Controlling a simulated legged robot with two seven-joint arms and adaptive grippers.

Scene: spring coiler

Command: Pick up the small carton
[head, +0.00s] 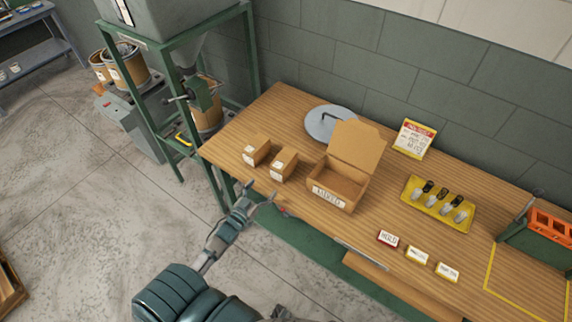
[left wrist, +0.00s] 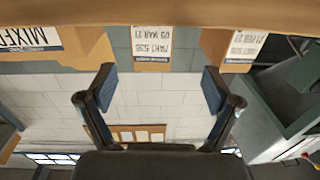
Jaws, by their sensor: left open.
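Two small brown cartons with white labels stand side by side at the left of the wooden bench: a left one (head: 256,150) and a right one (head: 284,164). The left wrist view shows a small carton's label (left wrist: 153,40) between my fingers and another small carton (left wrist: 216,46) to the right. My left gripper (head: 262,197) is open and empty at the bench's front edge, in front of the cartons and apart from them. Its two blue-padded fingers (left wrist: 160,84) are spread wide.
A yellow tray (head: 412,197) holds several small items. Small signs (head: 417,255) line the front. A green hopper frame (head: 250,60) stands left of the bench.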

